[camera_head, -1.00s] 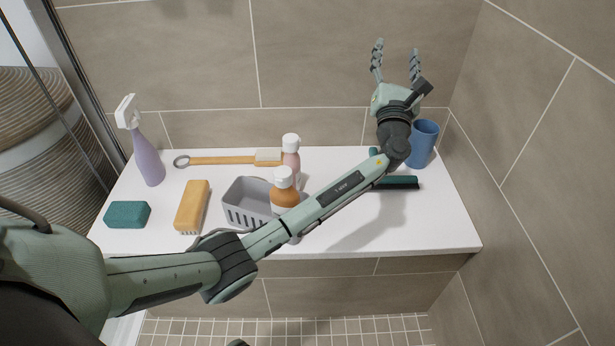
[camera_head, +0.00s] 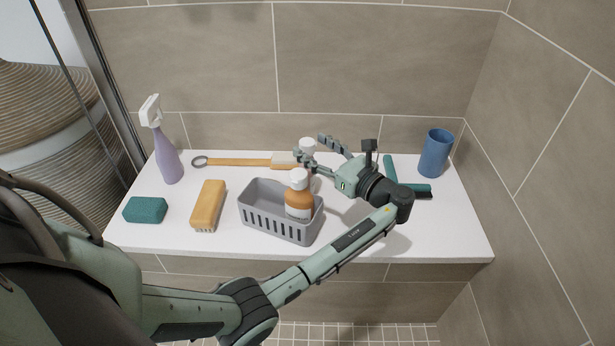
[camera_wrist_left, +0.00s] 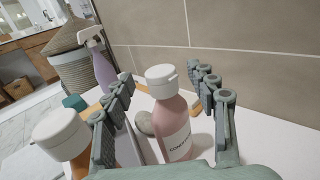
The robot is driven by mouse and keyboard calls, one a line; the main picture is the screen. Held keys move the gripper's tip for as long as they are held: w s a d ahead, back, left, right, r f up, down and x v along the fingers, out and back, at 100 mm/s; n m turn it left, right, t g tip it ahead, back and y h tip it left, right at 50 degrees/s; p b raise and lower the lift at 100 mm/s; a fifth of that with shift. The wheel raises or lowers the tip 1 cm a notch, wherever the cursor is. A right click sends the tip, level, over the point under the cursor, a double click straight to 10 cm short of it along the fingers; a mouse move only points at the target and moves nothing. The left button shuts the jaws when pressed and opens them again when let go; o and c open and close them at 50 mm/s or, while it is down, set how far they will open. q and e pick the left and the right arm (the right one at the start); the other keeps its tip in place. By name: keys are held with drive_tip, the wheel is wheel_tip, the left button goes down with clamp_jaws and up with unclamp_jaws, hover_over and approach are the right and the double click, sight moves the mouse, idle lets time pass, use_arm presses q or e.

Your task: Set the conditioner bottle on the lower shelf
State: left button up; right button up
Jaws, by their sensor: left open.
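The conditioner bottle, pink with a white cap (camera_head: 307,145), stands upright on the white ledge (camera_head: 375,240) behind the grey basket. In the left wrist view its pink body and label (camera_wrist_left: 172,130) show between my fingers. My left gripper (camera_head: 309,149) is open, its fingers on either side of the bottle, also in the left wrist view (camera_wrist_left: 160,77). Whether they touch it I cannot tell. In the head view the gripper hides much of the bottle. No separate lower shelf can be made out. My right gripper is not in view.
An orange bottle (camera_head: 299,201) stands in the grey basket (camera_head: 262,217), close by my gripper. A blue cup (camera_head: 436,153) and squeegee (camera_head: 415,188) are right.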

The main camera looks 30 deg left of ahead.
use_arm(q)
drive_tip(key=x, duration=0.2)
drive_tip(key=shift+w+a, duration=0.1)
drive_tip(key=shift+a, duration=0.25)
drive_tip(key=shift+c, duration=0.2)
clamp_jaws()
drive_tip(key=shift+r, duration=0.15)
